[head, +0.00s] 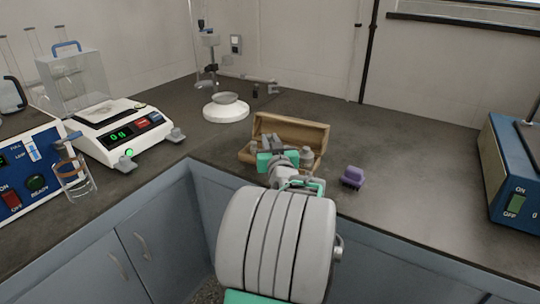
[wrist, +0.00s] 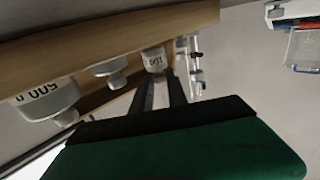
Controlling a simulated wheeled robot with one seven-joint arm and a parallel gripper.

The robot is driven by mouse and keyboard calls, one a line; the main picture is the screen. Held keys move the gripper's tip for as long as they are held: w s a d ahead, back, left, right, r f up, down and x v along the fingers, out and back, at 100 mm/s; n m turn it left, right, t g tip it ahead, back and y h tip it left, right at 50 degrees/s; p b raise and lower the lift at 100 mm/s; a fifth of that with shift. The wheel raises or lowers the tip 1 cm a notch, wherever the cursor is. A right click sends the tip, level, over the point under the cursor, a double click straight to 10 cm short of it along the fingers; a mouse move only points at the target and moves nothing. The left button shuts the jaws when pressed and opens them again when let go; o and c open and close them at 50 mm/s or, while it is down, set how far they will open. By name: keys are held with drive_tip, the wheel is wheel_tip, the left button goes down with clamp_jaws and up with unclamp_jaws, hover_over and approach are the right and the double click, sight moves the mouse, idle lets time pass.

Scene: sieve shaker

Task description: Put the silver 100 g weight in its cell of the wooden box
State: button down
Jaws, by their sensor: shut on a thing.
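The silver 100 g weight (wrist: 155,61) is between the two dark fingers of my gripper (wrist: 160,82) in the wrist view; its label reads upside down. My gripper is shut on it. The wooden box (head: 313,134) stands open on the counter in the head view, with its lid raised at the back. My gripper (head: 275,149) is at the box and hides much of its inside. The wood of the box (wrist: 110,35) runs close beside the held weight in the wrist view. I cannot tell whether the weight touches the cell's bottom.
A silver 500 weight (wrist: 48,101) and a smaller silver weight (wrist: 110,69) stand in the box beside the held one. A purple object (head: 352,176) lies right of the box. A balance (head: 125,133) stands left, a blue device (head: 507,170) far right.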

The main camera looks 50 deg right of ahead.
drive_tip(key=shift+a+f+b, duration=0.1)
drive_tip(key=shift+f+b, duration=0.6)
drive_tip(key=shift+f, duration=0.9)
drive_tip(key=c, duration=1.3)
unclamp_jaws()
drive_tip(key=shift+r, duration=0.1)
